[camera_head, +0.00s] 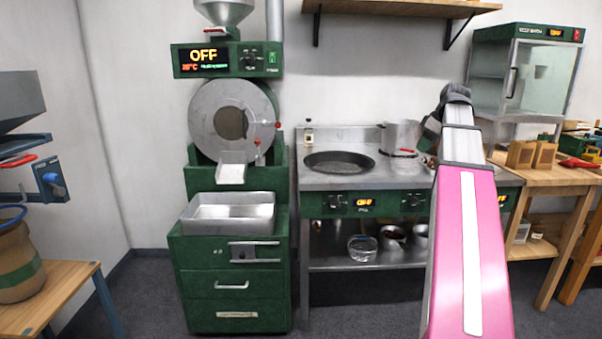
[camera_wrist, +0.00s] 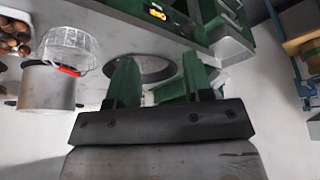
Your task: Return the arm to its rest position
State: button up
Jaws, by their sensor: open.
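My gripper (camera_wrist: 158,64) shows in the wrist view with its two green fingers apart and nothing between them. Behind the fingers lie the steel counter and the round dark pan (camera_wrist: 140,70), which the fingers partly cover. In the head view my pink arm stands raised at the right of centre, its wrist above the counter's right part. The gripper end there is mostly hidden behind my own wrist, near the metal pot (camera_head: 399,134). The pan (camera_head: 338,161) lies in the counter to its left.
A clear basket with a red handle (camera_wrist: 68,48) and the pot (camera_wrist: 45,88) are close beside my gripper. A green roaster (camera_head: 235,180) with a steel tray (camera_head: 228,222) stands left of the counter. A wall shelf (camera_head: 400,8) hangs above. A glass cabinet (camera_head: 520,78) stands right.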

jog(key=s+a+f+m+g, duration=0.15)
jog(key=a+f, duration=0.25)
jog(key=f, duration=0.5)
jog(key=a+f+m+h, duration=0.15)
jog(key=a+f, duration=0.25)
jog(key=f, duration=0.5)
jog(key=a+f+m, duration=0.2)
jog(key=a+f, duration=0.2)
jog(key=f, duration=0.5)
jog(key=s+a+f+m, duration=0.1)
jog(key=s+a+f, duration=0.2)
jog(key=f, duration=0.4)
jog(key=s+a+f+m+g+h, duration=0.1)
jog(key=s+a+f+m, duration=0.1)
jog(key=s+a+f, duration=0.2)
jog(key=s+a+f+m+h, duration=0.1)
jog(key=s+a+f, duration=0.2)
jog(key=s+f, duration=0.3)
notch_tip(320, 180, down, 5)
jog(key=shift+s+a+r+g, duration=0.1)
jog(key=shift+s+a+g, duration=0.05)
jog(key=shift+s+g, duration=0.15)
